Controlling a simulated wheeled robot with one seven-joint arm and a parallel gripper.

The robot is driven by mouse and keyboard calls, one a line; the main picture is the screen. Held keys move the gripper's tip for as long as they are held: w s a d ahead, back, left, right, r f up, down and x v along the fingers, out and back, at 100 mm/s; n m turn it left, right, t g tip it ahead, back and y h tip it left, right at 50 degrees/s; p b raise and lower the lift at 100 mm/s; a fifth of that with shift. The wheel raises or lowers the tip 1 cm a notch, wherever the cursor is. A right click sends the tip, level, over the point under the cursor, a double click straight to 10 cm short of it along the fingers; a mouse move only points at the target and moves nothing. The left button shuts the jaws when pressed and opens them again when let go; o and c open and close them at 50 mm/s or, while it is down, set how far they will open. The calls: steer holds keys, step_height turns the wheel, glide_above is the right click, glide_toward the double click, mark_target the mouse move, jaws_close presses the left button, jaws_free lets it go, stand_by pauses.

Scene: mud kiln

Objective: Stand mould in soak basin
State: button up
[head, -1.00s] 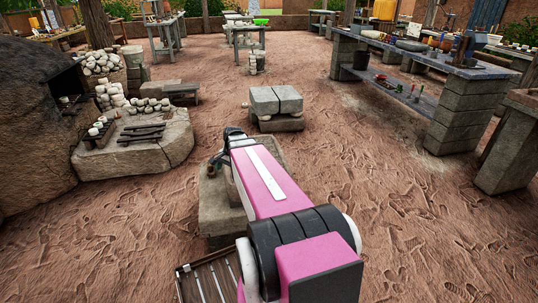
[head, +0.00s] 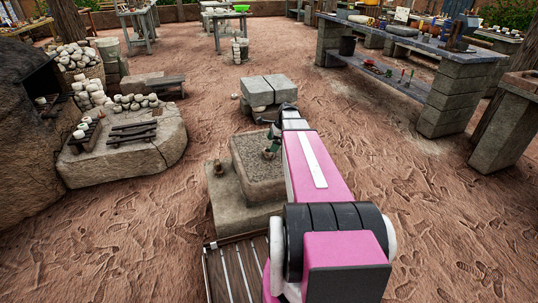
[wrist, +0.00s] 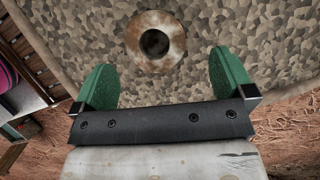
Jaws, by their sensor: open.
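The soak basin (head: 257,185) is a rectangular grey stone trough in front of me, with a mottled pebbly inside. A small brown, round mould (head: 268,154) shows in the basin, close by my gripper (head: 272,138). In the wrist view the mould (wrist: 136,35) is a rusty, pale-streaked ring around a dark hole, seen from above and looking upright. It lies against the mottled basin surface (wrist: 240,25). My gripper's green fingers (wrist: 163,68) are open and empty, spread to either side below the mould, apart from it. My arm hides the basin's right side.
A small brown pot-like thing (head: 218,168) sits on the stone ledge left of the basin. A slatted wooden rack (head: 232,272) is nearer me. Stacked stone blocks (head: 268,90) stand beyond.

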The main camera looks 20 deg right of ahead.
mark_target(268, 153)
steer(key=x, duration=0.5)
steer(key=shift+s+a+f, duration=0.2)
steer(key=shift+f, duration=0.05)
steer(key=shift+c, duration=0.3)
steer(key=c, duration=1.1)
steer(key=shift+r, duration=0.1)
